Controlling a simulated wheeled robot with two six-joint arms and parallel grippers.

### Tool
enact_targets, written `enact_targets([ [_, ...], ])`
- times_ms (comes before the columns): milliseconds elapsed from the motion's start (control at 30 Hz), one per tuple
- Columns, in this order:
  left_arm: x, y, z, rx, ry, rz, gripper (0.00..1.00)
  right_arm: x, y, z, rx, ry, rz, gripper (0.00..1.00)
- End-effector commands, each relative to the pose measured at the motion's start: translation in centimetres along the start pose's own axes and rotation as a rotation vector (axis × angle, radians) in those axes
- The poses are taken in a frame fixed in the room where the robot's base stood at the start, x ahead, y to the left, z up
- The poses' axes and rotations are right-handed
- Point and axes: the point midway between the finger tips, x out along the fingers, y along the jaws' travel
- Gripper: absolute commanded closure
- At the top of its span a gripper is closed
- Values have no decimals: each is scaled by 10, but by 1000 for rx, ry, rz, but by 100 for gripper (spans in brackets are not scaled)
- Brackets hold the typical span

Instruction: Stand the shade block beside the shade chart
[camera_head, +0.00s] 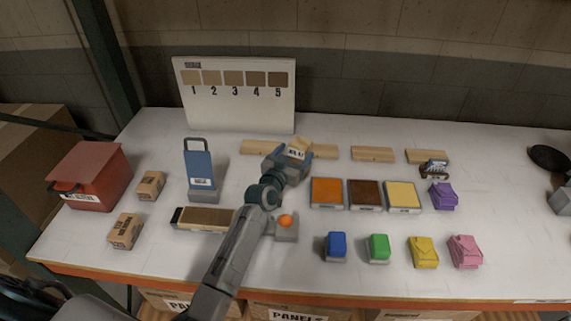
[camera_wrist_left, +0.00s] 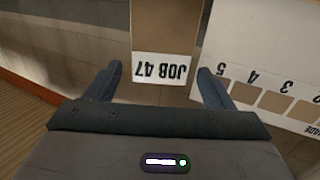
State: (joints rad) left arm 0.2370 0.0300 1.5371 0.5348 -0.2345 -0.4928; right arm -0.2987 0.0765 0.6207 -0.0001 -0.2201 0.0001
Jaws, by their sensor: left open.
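The shade chart (camera_head: 238,112) is a pale upright board with numbered brown swatches 1 to 5, standing at the back left of the table. The shade block (camera_head: 299,147) is a tan block with a white label, just right of the chart's lower right corner. In the left wrist view the block (camera_wrist_left: 165,28) shows its "JOB 47" label, with the chart (camera_wrist_left: 270,55) to its right. My left gripper (camera_head: 289,161) is open, with the block's labelled end between or just beyond its fingertips. They hide part of the block in the head view. My right gripper is not in view.
Wooden strips (camera_head: 372,153) lie along the back. Orange, brown and yellow panels (camera_head: 365,194) lie right of my arm, with several small coloured packets in front. A blue handled tool (camera_head: 200,172), a red box (camera_head: 92,177) and small cartons (camera_head: 150,185) stand left.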

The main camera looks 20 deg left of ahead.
Motion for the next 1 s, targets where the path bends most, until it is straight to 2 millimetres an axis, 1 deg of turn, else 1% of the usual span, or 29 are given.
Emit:
enact_targets([
  [33,-12,0,2,2,1,0,24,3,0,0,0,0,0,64],
  [100,-25,0,2,2,1,0,24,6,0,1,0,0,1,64],
  [200,-40,0,1,0,2,0,24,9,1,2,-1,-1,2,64],
  [333,-54,0,0,0,2,0,24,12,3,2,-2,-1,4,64],
  [500,-60,0,-2,1,4,0,24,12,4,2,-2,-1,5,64],
  [800,-60,0,-3,0,4,0,24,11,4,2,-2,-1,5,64],
  [867,-60,0,-6,0,4,0,24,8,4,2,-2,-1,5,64],
  [1000,-60,0,-20,1,3,0,24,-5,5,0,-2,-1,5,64],
])
